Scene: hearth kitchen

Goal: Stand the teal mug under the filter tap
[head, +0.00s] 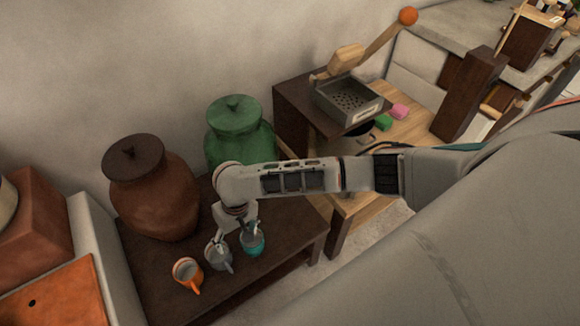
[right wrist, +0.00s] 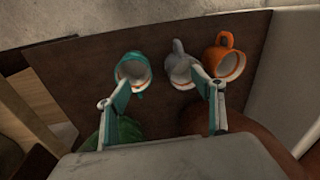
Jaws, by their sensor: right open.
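The teal mug (head: 253,245) stands on the dark low table, rightmost of a row of three mugs; it also shows in the right wrist view (right wrist: 135,69). My right gripper (head: 234,233) is open just above the teal and grey mugs. In the right wrist view its fingers (right wrist: 163,84) are spread, one tip overlapping the teal mug's edge and the other near the grey mug; contact cannot be told. I cannot make out a filter tap; my right arm crosses in front of the green lidded jar (head: 232,122). My left gripper is out of view.
A grey mug (head: 218,258) and an orange mug (head: 187,271) stand beside the teal one. A brown lidded jar (head: 152,195) stands behind them. The table (head: 160,280) has bare room at its front left. A wooden bench with a metal box (head: 347,103) lies right.

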